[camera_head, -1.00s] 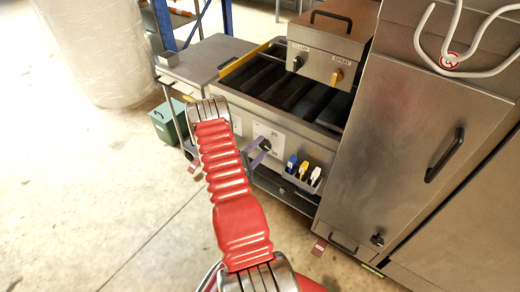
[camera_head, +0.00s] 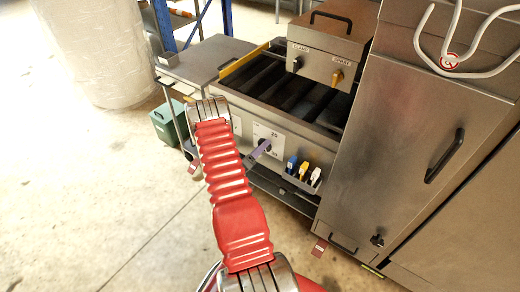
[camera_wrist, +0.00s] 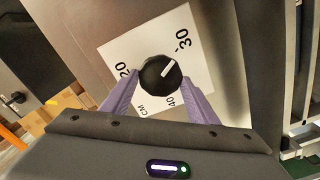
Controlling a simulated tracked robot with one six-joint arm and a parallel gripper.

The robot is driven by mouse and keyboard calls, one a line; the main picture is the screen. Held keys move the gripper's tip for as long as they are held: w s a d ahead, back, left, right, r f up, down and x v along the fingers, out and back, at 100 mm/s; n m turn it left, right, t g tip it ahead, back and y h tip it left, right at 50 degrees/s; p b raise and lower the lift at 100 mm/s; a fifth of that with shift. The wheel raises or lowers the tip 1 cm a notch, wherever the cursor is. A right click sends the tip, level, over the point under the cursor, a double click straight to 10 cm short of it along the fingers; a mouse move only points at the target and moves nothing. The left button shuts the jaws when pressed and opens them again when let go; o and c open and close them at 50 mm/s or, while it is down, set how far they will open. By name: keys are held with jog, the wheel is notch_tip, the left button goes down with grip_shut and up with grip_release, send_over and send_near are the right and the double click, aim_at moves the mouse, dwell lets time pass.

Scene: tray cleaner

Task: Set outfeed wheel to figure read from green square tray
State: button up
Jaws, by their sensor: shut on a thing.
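A round black wheel (camera_wrist: 160,76) with a white pointer line sits on a white dial plate (camera_wrist: 140,42) marked 20, 30, 40 and CM. The pointer aims up and right in the wrist view, near the 30 and slightly to its 40 side. My gripper (camera_wrist: 160,84) has its purple fingers shut on the wheel, one on each side. In the head view my gripper (camera_head: 258,152) is at the dial plate (camera_head: 270,134) on the machine's front. No wheel name is readable. No green square tray is in view.
Clamp and spray knobs (camera_head: 336,77) are on the upper box. A holder with blue, yellow and white items (camera_head: 304,172) is right of the dial. A tall steel cabinet (camera_head: 400,130) stands further right. A green bin (camera_head: 165,124) is on the floor at left.

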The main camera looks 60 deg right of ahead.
jog(key=shift+s+a+f, duration=0.1)
jog(key=shift+s+f, duration=0.05)
jog(key=shift+f, duration=0.15)
jog(key=o, duration=1)
jog(key=shift+r, duration=0.15)
jog(key=a, duration=0.4)
jog(key=w+a, duration=0.1)
jog(key=a, duration=0.4)
jog(key=w+a, duration=0.1)
jog(key=a, duration=0.3)
jog(key=shift+w+a, duration=0.2)
jog(key=shift+a, duration=0.05)
